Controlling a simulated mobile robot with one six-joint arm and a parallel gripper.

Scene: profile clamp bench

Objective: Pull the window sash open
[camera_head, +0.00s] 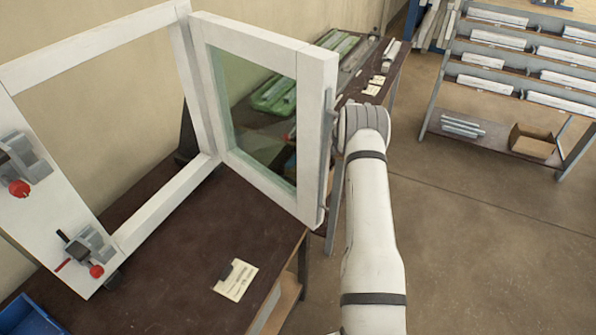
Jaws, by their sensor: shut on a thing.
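The white window sash (309,88) with its greenish glass (255,120) stands swung well out from the white window frame (150,219), joined to it along its left side. A long grey handle (327,160) runs upright along the sash's free right edge. My gripper (335,117) is at the upper-middle part of this handle, shut on it. Its fingertips are mostly hidden behind my arm's last link and the handle, so the exact contact is hard to see.
Clamps with red knobs (96,271) hold the frame on the dark bench (180,285). A paper note (236,280) lies there, and a blue bin (27,318) stands at lower left. A second table with a green tray (272,95) is behind the sash. Shelving (510,150) stands right; the floor (470,250) is clear.

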